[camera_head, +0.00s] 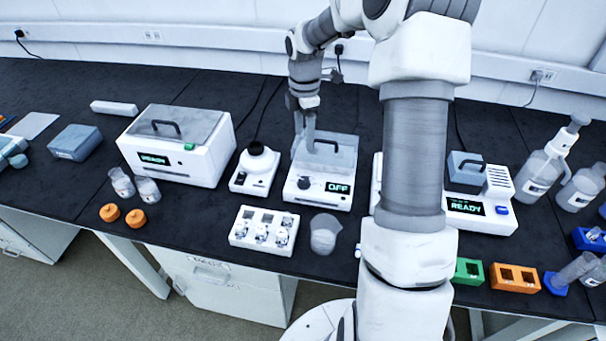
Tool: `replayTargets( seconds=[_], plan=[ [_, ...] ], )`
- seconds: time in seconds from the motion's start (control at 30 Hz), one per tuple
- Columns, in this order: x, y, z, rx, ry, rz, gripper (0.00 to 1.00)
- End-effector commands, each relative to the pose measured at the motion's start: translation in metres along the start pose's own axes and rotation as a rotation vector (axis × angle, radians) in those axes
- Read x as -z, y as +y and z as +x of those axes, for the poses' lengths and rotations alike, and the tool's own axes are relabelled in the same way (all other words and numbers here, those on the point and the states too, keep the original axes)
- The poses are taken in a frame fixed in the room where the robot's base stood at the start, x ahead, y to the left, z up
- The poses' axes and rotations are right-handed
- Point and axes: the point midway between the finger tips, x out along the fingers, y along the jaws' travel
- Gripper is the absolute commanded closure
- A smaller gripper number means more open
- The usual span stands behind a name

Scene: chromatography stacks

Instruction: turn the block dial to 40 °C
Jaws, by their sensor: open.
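The block heater (318,197) is a white unit near the middle of the bench with a grey see-through lid (338,157). Its display (339,187) reads OFF. A small dark dial (304,183) sits on the front face, left of the display; its pointer mark is too small to read. My gripper (306,138) is open, with its fingers pointing down over the back left of the lid, behind the dial and apart from it. Whether a finger touches the lid or its handle I cannot tell.
A small vortex-like device (255,170) stands left of the heater. A white vial rack (264,231) and a beaker (325,234) stand in front of it. A white box marked READY (178,147) is further left. My arm hides part of another READY unit (478,210) at right.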

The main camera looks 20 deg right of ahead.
Motion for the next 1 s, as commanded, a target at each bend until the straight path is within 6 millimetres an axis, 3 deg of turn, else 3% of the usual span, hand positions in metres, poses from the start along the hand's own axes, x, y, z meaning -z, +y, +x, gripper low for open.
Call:
replayTargets(
  seconds=[0.6,0.8,1.0],
  plan=[
    [0.001,-0.001,0.13,0.003,0.001,0.002,0.28],
    [0.001,-0.001,0.153,0.002,0.0,0.002,0.28],
    [0.0,-0.001,0.161,0.0,-0.001,0.001,0.28]
  ],
)
